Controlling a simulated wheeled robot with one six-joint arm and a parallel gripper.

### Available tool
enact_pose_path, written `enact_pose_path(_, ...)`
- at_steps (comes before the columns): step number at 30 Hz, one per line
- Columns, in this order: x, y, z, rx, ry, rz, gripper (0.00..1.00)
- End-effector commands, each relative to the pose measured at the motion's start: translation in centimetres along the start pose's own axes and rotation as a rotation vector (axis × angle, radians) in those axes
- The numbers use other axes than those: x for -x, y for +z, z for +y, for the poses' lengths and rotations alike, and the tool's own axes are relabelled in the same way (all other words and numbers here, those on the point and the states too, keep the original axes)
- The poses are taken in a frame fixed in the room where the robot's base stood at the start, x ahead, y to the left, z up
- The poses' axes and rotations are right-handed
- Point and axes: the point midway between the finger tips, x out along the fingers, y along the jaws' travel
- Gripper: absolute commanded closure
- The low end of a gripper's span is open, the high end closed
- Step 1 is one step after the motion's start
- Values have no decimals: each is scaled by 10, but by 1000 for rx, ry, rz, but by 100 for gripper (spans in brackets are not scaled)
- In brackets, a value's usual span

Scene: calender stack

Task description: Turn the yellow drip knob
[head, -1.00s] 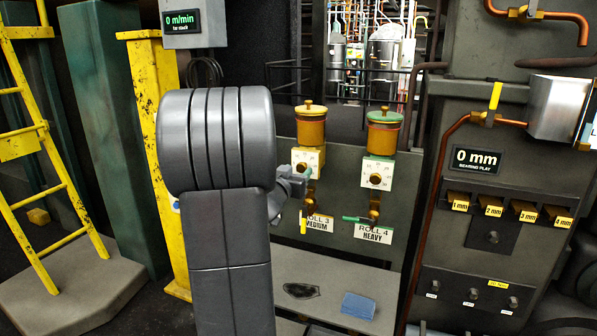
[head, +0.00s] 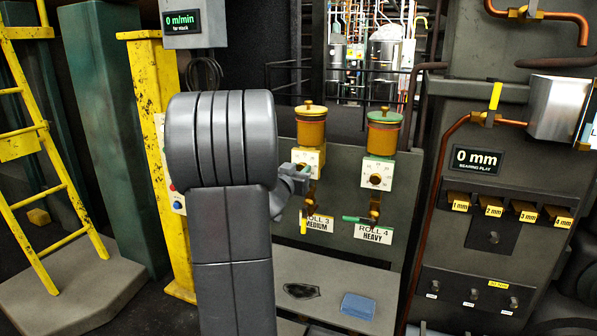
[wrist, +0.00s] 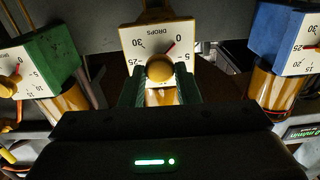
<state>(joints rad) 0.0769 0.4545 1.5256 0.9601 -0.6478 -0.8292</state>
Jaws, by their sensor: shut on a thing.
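The yellow drip knob (wrist: 160,68) is a round brass-coloured knob on the white dial face of a yellow block (wrist: 158,28). The dial appears upside down in the wrist view, and a short red pointer points close to the 0 mark. My gripper (wrist: 161,80) has its dark green fingers on both sides of the knob and is shut on it. In the head view the yellow block (head: 316,156) sits under a brass oil cup, and my gripper (head: 299,172) reaches its dial from the left, partly hiding the knob.
A green block (wrist: 50,60) with its own dial is close on one side and a blue block (wrist: 277,30) on the other. The green-topped oiler (head: 384,132) stands right of the yellow one. Small valve levers (head: 357,219) and a shelf with a blue cloth (head: 358,306) are below.

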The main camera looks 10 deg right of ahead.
Motion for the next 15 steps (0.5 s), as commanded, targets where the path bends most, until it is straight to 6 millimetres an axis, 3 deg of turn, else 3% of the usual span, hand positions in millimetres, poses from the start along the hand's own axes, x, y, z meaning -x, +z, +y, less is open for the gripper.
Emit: enact_pose_path(15,0,2,1,-354,0,1,94)
